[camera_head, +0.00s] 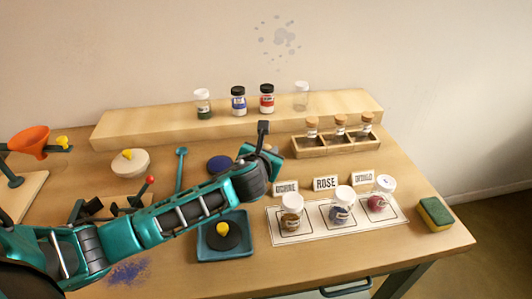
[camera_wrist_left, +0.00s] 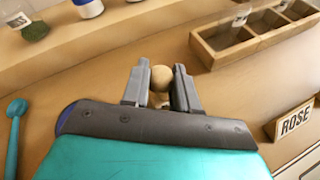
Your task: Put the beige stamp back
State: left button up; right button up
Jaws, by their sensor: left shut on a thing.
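The beige stamp shows in the left wrist view as a round beige knob (camera_wrist_left: 161,78) between the two grey fingers. My left gripper (camera_wrist_left: 161,90) is shut on it. The lower part of the stamp is mostly hidden by the gripper body. In the head view my left gripper (camera_head: 264,140) is over the middle of the table, left of the wooden rack and in front of the long shelf block. The stamp cannot be made out there. My right gripper is not in view.
A wooden compartment rack (camera_head: 325,150) holds cork-topped vials. The long shelf block (camera_head: 150,126) carries several jars. Label cards, including ROSE (camera_head: 326,183), stand behind a white mat (camera_head: 272,233) with three jars. A teal tray (camera_head: 206,254) lies below my arm. A sponge (camera_head: 436,214) is at right.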

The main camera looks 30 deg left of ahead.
pick_arm(q)
jog(key=shift+f, duration=0.2)
jog(key=o, duration=0.9)
jog(key=shift+c, duration=0.2)
jog(key=shift+r, duration=0.15)
jog(key=shift+s+d+r, duration=0.1)
jog(key=shift+s+r, duration=0.05)
jog(key=shift+s, duration=0.2)
jog(key=p+v, duration=0.1)
jog(key=v, duration=1)
